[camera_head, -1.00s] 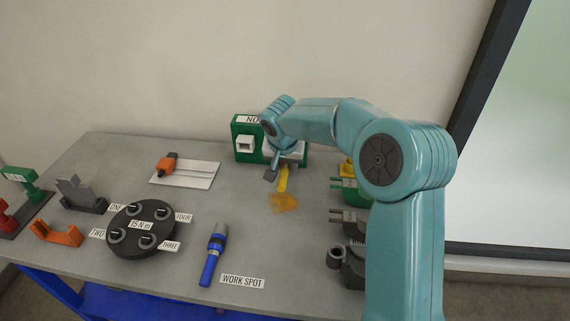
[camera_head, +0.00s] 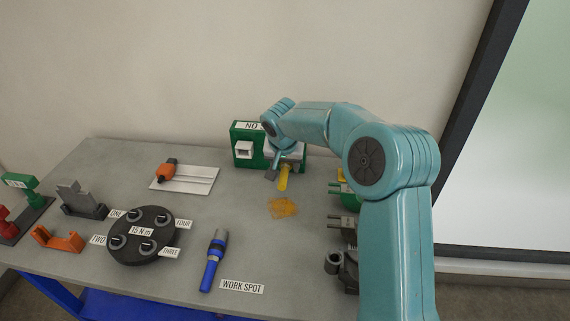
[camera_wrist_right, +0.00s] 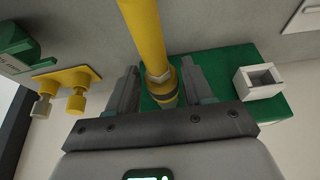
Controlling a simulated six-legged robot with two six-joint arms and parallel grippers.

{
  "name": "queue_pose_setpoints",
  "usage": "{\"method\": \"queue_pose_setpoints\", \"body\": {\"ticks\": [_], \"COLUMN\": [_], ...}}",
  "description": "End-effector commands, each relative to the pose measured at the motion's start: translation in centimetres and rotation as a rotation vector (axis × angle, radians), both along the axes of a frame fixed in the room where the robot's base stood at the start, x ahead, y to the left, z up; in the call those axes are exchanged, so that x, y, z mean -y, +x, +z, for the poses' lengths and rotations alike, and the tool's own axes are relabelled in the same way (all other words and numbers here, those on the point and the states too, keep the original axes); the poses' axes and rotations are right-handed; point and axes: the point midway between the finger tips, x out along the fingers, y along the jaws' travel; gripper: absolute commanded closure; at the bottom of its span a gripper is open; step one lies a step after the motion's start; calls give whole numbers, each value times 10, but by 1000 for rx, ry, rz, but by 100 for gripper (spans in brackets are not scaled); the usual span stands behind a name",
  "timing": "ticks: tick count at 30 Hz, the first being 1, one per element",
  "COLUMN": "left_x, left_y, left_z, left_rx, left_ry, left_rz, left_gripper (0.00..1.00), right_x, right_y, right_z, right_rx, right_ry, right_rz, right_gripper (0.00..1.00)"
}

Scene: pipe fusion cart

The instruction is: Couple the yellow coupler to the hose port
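The yellow coupler (camera_head: 284,178) is a yellow tube at the front of the green block (camera_head: 241,131). In the right wrist view the coupler (camera_wrist_right: 146,38) runs down between my fingers to a brass collar and dark ring against the green base. My right gripper (camera_wrist_right: 160,92) is open around it, with a narrow gap showing beside the collar. In the head view my right gripper (camera_head: 274,166) partly covers the block's front. The hose port is hidden there, so I cannot tell how far the coupler sits on it. My left gripper is not in view.
A white square socket (camera_head: 243,150) is on the block, left of my gripper. An amber patch (camera_head: 283,207) lies in front. Green and dark fixtures (camera_head: 341,222) stand to the right. A blue tool (camera_head: 213,262) and round black fixture (camera_head: 140,245) are at front left.

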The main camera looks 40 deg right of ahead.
Motion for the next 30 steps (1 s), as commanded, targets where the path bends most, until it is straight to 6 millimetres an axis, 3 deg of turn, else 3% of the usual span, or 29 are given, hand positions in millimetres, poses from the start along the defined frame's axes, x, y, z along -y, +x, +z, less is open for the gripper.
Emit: {"method": "queue_pose_setpoints", "body": {"ticks": [10,14,30], "left_x": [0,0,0], "left_y": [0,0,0], "left_z": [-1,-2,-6], "left_rx": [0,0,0], "left_ry": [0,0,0], "left_rz": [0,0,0], "left_gripper": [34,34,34], "right_x": [-1,-5,-42], "right_y": [0,-3,-34], "right_z": [0,11,130], "right_rx": [-1,2,3], "right_ry": [1,0,0], "right_rz": [1,1,2], "right_gripper": [31,31,31]}}
